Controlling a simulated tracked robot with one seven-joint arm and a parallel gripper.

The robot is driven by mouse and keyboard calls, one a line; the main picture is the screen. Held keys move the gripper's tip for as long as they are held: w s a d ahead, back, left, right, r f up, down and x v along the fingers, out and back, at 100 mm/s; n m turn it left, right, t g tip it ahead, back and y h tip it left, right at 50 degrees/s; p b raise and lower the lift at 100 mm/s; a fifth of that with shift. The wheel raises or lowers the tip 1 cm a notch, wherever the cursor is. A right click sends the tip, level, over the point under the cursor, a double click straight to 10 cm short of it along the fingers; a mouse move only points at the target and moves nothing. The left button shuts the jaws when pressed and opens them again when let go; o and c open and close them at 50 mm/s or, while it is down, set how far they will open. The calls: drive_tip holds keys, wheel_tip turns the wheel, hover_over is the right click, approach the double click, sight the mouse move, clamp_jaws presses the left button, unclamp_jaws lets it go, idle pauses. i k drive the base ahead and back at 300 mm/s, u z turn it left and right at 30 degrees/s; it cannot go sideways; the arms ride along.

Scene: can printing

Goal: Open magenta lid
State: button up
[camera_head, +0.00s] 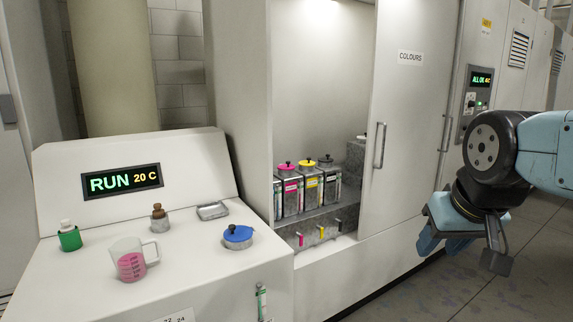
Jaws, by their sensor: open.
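The magenta lid (287,166) sits on top of a metal canister (290,197) with a magenta label. My gripper (428,246) is open and empty at the right, outside the cabinet and well apart from the magenta lid. It hangs low in front of the cabinet door, partly hidden by my own arm.
The cabinet door (410,150) covers the right of the opening. Small coloured taps (301,239) show below the shelf.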

sight(288, 167)
drive_tip(key=u, duration=0.05)
drive_tip(key=i, duration=0.9)
drive_tip(key=z, duration=0.1)
